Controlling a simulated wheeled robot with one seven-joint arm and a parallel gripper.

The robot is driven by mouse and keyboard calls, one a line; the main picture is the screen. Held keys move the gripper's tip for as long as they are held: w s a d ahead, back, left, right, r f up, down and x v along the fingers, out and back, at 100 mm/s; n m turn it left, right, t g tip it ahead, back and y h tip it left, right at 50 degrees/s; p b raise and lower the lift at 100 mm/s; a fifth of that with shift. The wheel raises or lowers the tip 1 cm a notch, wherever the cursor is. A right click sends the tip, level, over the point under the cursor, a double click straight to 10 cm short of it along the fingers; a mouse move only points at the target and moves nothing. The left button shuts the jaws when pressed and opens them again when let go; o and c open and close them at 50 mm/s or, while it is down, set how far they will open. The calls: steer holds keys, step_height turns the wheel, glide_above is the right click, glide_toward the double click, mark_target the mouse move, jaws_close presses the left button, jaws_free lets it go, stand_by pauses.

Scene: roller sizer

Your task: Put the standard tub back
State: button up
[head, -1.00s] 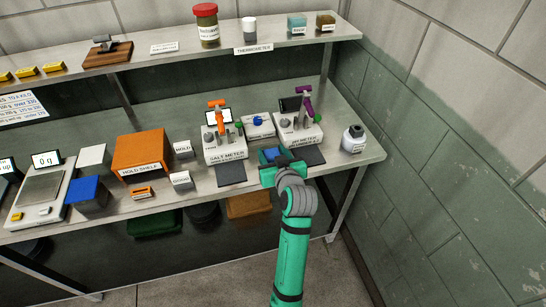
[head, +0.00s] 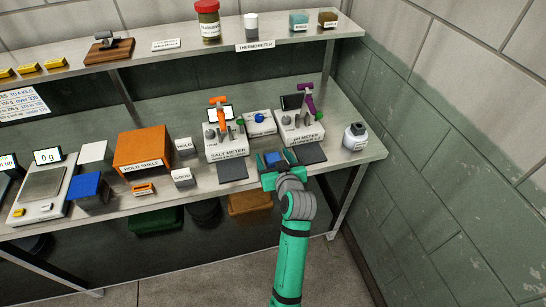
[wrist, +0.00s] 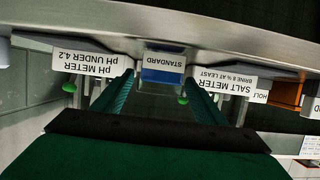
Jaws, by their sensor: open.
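The standard tub is a small blue block (head: 272,158) near the bench's front edge, between the two dark mats. In the wrist view, which looks upside down, the tub (wrist: 163,76) shows its white STANDARD label. My gripper (head: 276,166) is open and in front of the tub, low over the bench edge. In the wrist view its two green fingers (wrist: 160,90) point toward the tub, one on each side in the picture, with gaps. I cannot tell how far the fingertips reach along the tub's sides. Nothing is held.
The salt meter (head: 227,147) stands behind left and the pH meter (head: 300,127) behind right, each with a dark mat in front. A small white unit with a blue knob (head: 259,122) stands between them. The orange hold shelf (head: 143,150) is left.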

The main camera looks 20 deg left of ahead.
steer(key=shift+d+r, duration=0.1)
steer(key=shift+r, duration=0.1)
steer(key=v, duration=1.2)
steer(key=s+d+f+m+t+h, duration=0.1)
steer(key=s+d+f+m+h, duration=0.2)
steer(key=s+d+f, duration=0.3)
steer(key=s+d+f+m+t+h, duration=0.1)
steer(key=s+d+f+m+h, duration=0.15)
steer(key=s+f, duration=0.6)
steer(key=s+d+r+t+h, duration=0.1)
steer(key=s+d+r, duration=0.1)
steer(key=s, duration=0.8)
steer(key=s+d+r+m+h, duration=0.1)
steer(key=s+d+r, duration=0.1)
steer(key=s, duration=0.9)
steer(key=shift+s+d+t, duration=0.15)
steer(key=shift+d+t, duration=0.2)
steer(key=shift+t, duration=0.05)
